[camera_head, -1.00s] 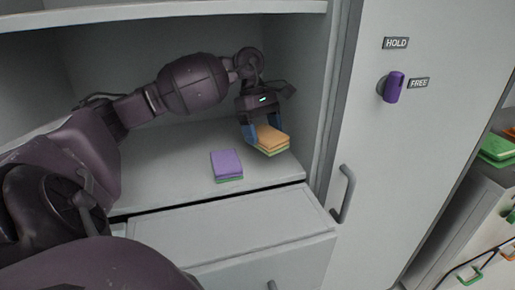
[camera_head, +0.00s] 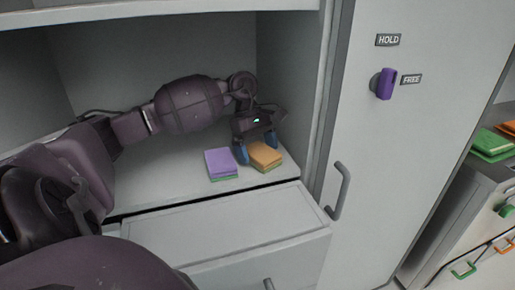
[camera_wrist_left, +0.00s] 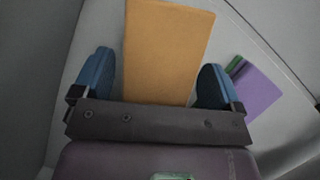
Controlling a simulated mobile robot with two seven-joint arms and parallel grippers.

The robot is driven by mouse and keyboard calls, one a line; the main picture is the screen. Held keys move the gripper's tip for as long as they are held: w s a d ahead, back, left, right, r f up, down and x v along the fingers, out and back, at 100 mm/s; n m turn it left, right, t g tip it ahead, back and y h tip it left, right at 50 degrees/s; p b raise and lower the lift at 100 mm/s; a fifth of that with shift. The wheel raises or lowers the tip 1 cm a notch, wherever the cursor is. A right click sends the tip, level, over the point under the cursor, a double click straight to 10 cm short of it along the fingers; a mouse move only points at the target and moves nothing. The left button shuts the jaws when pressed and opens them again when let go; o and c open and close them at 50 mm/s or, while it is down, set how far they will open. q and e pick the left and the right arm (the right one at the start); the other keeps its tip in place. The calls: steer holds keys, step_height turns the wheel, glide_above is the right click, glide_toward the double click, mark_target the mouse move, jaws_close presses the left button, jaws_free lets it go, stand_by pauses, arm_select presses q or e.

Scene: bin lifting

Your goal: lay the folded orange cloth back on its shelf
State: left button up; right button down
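The folded orange cloth (camera_head: 264,156), with a green layer under it, lies flat on the shelf (camera_head: 185,185) just right of a folded purple cloth (camera_head: 221,163). My left gripper (camera_head: 256,146) is at the back edge of the orange cloth, with its blue fingers spread. In the left wrist view the orange cloth (camera_wrist_left: 165,50) reaches between the two fingers, with a narrow gap at the left finger; contact at the right finger is hard to tell. The purple cloth (camera_wrist_left: 250,92) lies to the right there. My right gripper is not in view.
The shelf is inside a grey cabinet, with a side wall (camera_head: 290,80) close to the right of my gripper. A drawer (camera_head: 235,230) is below its front edge. A door (camera_head: 420,130) with a purple knob (camera_head: 384,84) stands to the right.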

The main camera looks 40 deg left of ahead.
arm_select(q)
steer(key=shift+o, duration=0.2)
steer(key=shift+r, duration=0.1)
steer(key=v, duration=1.2)
steer(key=shift+b, duration=0.3)
